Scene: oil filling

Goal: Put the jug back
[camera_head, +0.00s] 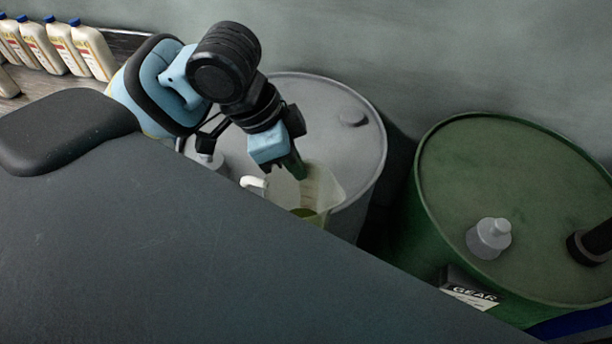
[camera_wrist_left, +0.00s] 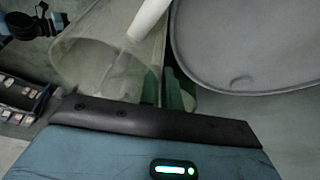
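The jug (camera_head: 322,188) is translucent, with a pale handle (camera_head: 254,184) and some yellow-green at its bottom. In the head view it shows in front of the grey drum, its lower part hidden by a dark surface. My left gripper (camera_head: 296,168) comes down from above to the jug's rim. In the left wrist view the jug (camera_wrist_left: 95,65) fills the upper left, with a white bar across it. The green fingers (camera_wrist_left: 170,90) are close together, one seen through the jug's wall and one beside it, so they look closed on the wall. My right gripper is not in view.
The grey drum (camera_head: 340,95) stands behind the jug. A green drum (camera_head: 510,165) with a grey cap (camera_head: 489,238) and a black fitting (camera_head: 592,243) stands to the right. Several white bottles (camera_head: 65,45) line a shelf at the upper left. A dark surface covers the lower left.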

